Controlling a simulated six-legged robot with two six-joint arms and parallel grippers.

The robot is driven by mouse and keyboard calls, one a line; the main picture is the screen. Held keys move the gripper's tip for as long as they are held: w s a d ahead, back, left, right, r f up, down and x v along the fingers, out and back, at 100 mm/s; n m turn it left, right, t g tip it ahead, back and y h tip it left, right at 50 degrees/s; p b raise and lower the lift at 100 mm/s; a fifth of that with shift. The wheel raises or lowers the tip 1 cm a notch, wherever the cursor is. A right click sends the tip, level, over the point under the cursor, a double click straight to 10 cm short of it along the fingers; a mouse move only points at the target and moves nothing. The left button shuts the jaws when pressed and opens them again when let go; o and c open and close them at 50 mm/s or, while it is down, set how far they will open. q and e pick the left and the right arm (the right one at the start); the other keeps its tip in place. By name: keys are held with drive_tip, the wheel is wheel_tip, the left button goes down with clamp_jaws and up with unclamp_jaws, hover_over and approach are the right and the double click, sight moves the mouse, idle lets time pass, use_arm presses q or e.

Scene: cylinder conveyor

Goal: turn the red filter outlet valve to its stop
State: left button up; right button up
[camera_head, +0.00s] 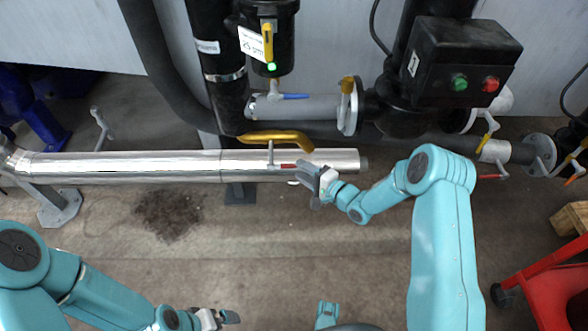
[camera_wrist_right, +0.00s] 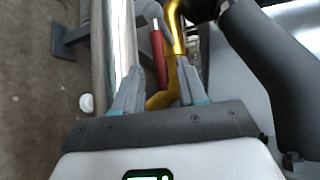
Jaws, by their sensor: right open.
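The red valve handle (camera_head: 288,166) is a short red lever in front of the silver pipe's right part, beside the bent yellow pipe (camera_head: 275,136). In the right wrist view the red handle (camera_wrist_right: 160,58) lies between the lines of the two fingers, near their tips, with the yellow pipe (camera_wrist_right: 177,30) just right of it. My right gripper (camera_head: 316,179) is open, just right of the handle's end; its fingers also show in the wrist view (camera_wrist_right: 159,72). Contact cannot be told. My left gripper (camera_head: 221,318) is low in the head view, away from the pipes; its jaw opening is unclear.
The long silver pipe (camera_head: 130,165) runs across the left. A black box (camera_head: 462,60) with green and red buttons is upper right. A red cart (camera_head: 555,295) stands lower right. The middle floor is clear.

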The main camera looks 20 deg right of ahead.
sight(293, 166)
drive_tip(key=x, duration=0.4)
drive_tip(key=shift+w+a+b, duration=0.1)
drive_tip(key=shift+w+b, duration=0.05)
drive_tip(key=shift+b, duration=0.25)
clamp_jaws()
